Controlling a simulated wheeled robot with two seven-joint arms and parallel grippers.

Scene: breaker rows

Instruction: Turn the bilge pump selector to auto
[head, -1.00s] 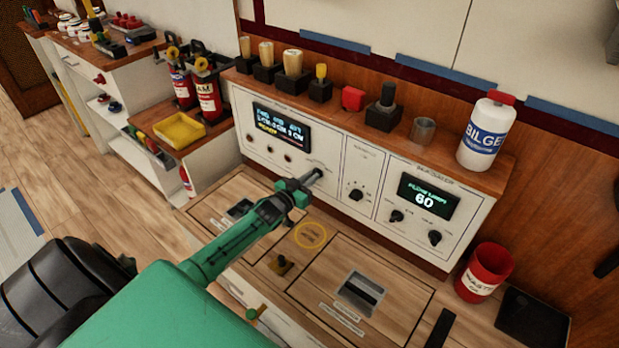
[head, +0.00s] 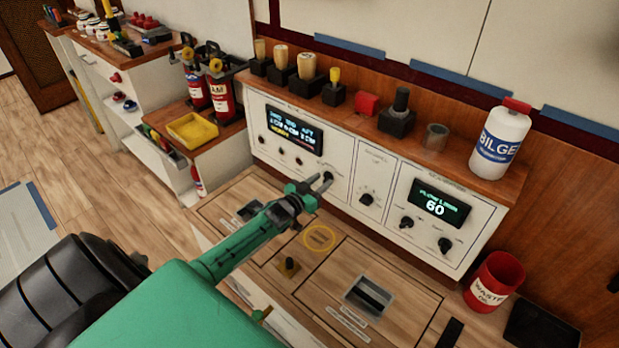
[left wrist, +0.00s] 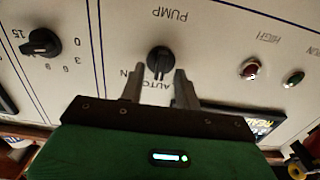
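The bilge pump selector is a black knob (left wrist: 159,61) on the white panel, seen upside down in the left wrist view beside the words PUMP and AUTO. It also shows in the head view as a dark knob (head: 328,178), partly hidden by my gripper. My left gripper (left wrist: 160,76) is open, its two grey fingers pointing at the panel, one on each side of the knob's near end. I cannot tell whether they touch it. In the head view the left gripper (head: 318,186) is close to the panel front. My right gripper is not in view.
Another dial knob (head: 367,199) and a panel showing 60 (head: 440,204) lie to the right. A red waste bin (head: 494,282) stands on the right. A wooden worktop (head: 345,258) lies below the panel. A yellow tray (head: 193,131) sits left of the panel.

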